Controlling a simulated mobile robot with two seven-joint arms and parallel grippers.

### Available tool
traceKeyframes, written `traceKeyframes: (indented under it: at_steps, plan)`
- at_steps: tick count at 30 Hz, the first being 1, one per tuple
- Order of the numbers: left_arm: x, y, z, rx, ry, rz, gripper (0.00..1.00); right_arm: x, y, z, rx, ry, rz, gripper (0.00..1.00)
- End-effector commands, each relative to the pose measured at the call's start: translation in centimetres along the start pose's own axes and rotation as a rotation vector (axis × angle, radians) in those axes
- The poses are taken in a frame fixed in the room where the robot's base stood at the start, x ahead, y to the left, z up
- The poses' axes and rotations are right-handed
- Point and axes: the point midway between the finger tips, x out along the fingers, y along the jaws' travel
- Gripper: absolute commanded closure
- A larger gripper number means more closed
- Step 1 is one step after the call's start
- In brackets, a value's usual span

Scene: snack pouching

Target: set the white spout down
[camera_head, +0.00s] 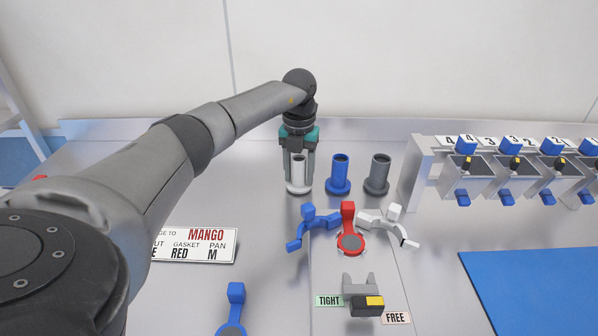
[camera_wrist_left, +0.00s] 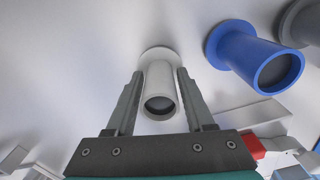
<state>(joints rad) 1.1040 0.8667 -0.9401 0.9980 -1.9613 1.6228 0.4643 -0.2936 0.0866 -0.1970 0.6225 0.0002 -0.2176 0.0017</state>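The white spout (camera_head: 298,174) stands upright at the left end of a row with a blue spout (camera_head: 339,175) and a dark grey spout (camera_head: 377,175). Its flared base appears to be at the tabletop; whether it fully rests there is hard to tell. My left gripper (camera_head: 298,166) points down, with one finger on each side of the white spout. My right gripper is not in view.
In front lie a blue part (camera_head: 312,228), a red part (camera_head: 350,238) and a white part (camera_head: 390,222). A sign (camera_head: 205,245) reads MANGO. A dispenser rack (camera_head: 425,165) stands right, above a blue mat (camera_head: 530,285). TIGHT and FREE labels flank a fixture (camera_head: 360,285). The table left of the spout is clear.

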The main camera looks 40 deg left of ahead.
Motion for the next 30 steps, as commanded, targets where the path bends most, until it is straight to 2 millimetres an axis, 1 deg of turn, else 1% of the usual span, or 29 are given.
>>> traceKeyframes:
  at_steps: [1,5,6,16,20,30]
  plan:
    - [0.0,0.0,0.0,0.000,0.000,0.000,0.40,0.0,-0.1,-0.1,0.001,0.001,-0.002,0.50]
    - [0.0,0.0,0.0,0.000,0.000,0.000,0.26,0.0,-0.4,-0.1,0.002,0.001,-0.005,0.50]
    - [0.0,0.0,0.0,0.000,0.000,0.000,0.24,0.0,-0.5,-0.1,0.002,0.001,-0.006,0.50]
    - [0.0,0.0,0.0,0.000,0.000,0.001,0.24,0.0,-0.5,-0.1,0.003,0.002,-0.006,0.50]
    - [-2.3,0.0,0.1,-0.001,-0.003,0.000,0.24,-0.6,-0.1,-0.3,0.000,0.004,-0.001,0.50]
    - [-10.6,0.0,0.1,0.000,-0.004,-0.002,0.24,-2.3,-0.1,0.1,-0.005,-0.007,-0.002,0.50]
